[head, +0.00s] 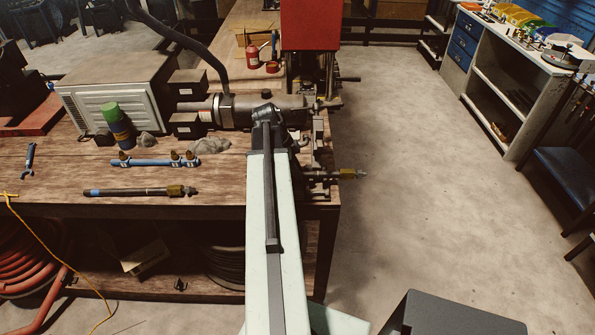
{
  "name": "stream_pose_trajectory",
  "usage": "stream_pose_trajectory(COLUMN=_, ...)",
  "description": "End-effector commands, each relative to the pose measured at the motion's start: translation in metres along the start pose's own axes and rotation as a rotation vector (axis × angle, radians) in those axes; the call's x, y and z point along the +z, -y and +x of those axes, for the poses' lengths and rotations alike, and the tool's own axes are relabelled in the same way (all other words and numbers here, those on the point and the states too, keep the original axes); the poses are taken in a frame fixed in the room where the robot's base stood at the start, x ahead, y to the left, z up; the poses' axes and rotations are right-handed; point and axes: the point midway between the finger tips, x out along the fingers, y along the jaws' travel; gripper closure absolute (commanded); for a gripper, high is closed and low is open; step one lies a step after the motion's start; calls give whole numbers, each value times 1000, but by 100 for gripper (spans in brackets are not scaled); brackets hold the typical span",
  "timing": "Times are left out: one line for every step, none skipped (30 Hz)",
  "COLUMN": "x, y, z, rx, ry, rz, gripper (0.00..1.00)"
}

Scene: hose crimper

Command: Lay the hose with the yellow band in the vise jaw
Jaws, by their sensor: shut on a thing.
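My arm reaches forward over the bench, and the dark wrist of my gripper (268,113) shows at its far end. The fingers are hidden by my arm; my gripper is shut on a hose that is mostly hidden too. A brass end fitting (347,174) sticks out to the right of my arm, past the bench edge, level with the metal vise parts (318,158). I see no yellow band, and I cannot tell whether this hose lies in the vise jaw. Another dark hose (130,192), with a blue band and a brass fitting, lies on the bench at left.
A red machine (309,25) stands behind. The floor on the right (410,130) is clear.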

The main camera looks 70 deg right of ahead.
Motion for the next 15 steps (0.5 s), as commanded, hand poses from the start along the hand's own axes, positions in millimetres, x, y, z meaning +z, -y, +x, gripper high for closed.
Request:
stream_pose_trajectory(x=0, y=0, z=1, rx=0, ry=-1, rz=0, gripper=100)
stream_pose_trajectory(x=0, y=0, z=2, rx=0, ry=-1, rz=0, gripper=100)
stream_pose_trajectory(x=0, y=0, z=1, rx=0, ry=-1, rz=0, gripper=100)
stream_pose_trajectory(x=0, y=0, z=1, rx=0, ry=-1, rz=0, gripper=100)
stream_pose_trajectory(x=0, y=0, z=1, rx=0, ry=-1, rz=0, gripper=100)
stream_pose_trajectory(x=0, y=0, z=1, rx=0, ry=-1, rz=1, gripper=100)
stream_pose_trajectory(x=0, y=0, z=1, rx=0, ry=-1, rz=1, gripper=100)
stream_pose_trajectory(x=0, y=0, z=1, rx=0, ry=-1, rz=1, gripper=100)
stream_pose_trajectory(x=0, y=0, z=1, rx=0, ry=-1, rz=1, gripper=67)
stream_pose_trajectory(x=0, y=0, z=1, rx=0, ry=-1, rz=1, gripper=58)
stream_pose_trajectory(x=0, y=0, z=1, rx=0, ry=-1, rz=1, gripper=52)
stream_pose_trajectory(x=0, y=0, z=1, rx=0, ry=-1, rz=1, gripper=52)
stream_pose_trajectory(x=0, y=0, z=1, rx=0, ry=-1, rz=1, gripper=52)
stream_pose_trajectory(x=0, y=0, z=1, rx=0, ry=-1, rz=1, gripper=52)
stream_pose_trajectory(x=0, y=0, z=1, rx=0, ry=0, rz=1, gripper=52)
